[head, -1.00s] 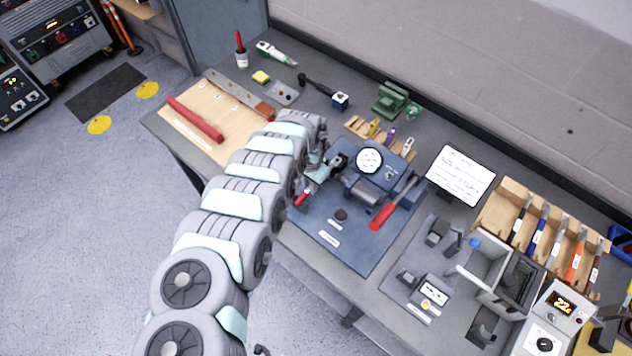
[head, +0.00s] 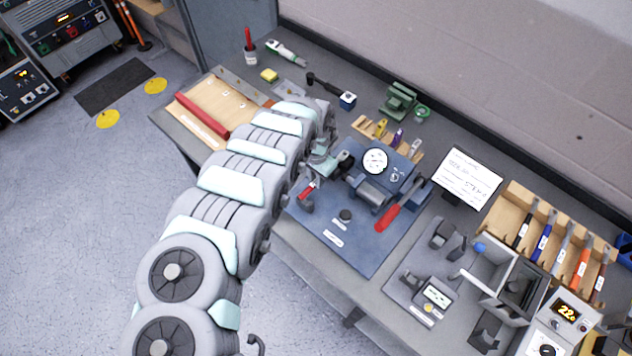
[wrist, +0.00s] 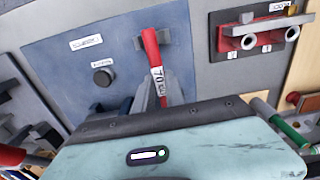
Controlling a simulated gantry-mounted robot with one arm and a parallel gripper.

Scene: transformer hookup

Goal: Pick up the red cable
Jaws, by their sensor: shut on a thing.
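The red cable (wrist: 151,48) shows in the wrist view as a short red length with a white label, upright between my gripper's fingers (wrist: 160,92). My gripper is shut on it. In the head view the red end of the cable (head: 307,189) shows below my gripper (head: 318,172), over the left edge of the blue press plate (head: 352,237). The rest of the cable is hidden by my gripper and arm. I cannot tell whether its lower end touches anything.
The blue press with a round gauge (head: 375,161) and a red-handled lever (head: 388,218) stands just right of my gripper. A wooden board with a long red bar (head: 202,115) lies left. A sign (head: 467,178) and wooden tool rack (head: 512,205) stand right.

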